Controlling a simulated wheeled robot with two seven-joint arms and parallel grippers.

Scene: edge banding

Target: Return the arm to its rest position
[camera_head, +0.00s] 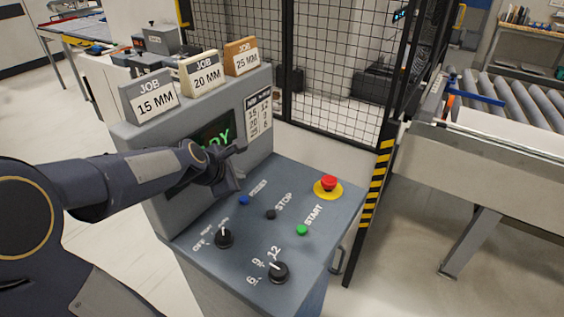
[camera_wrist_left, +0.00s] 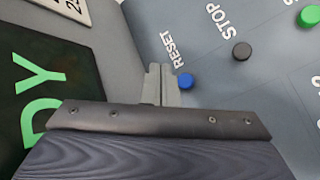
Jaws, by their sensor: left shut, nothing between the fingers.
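My left arm comes in from the left in the head view and reaches over the grey control console (camera_head: 325,245). My left gripper (camera_head: 238,186) is shut and empty, just above the panel near the blue RESET button (camera_head: 244,200). In the left wrist view the shut fingers (camera_wrist_left: 160,85) show beside the blue button (camera_wrist_left: 186,81); I cannot tell whether they touch it. The arm partly hides the green-lettered screen (camera_head: 217,132), of which "DY" shows. My right gripper is not in view.
The panel also has a black STOP button (camera_head: 271,214), a green START button (camera_head: 302,230), a red emergency button (camera_head: 328,183) and two black knobs (camera_head: 224,238). Job blocks (camera_head: 201,72) stand on top. A mesh fence (camera_head: 335,60) and a roller conveyor (camera_head: 515,100) are behind.

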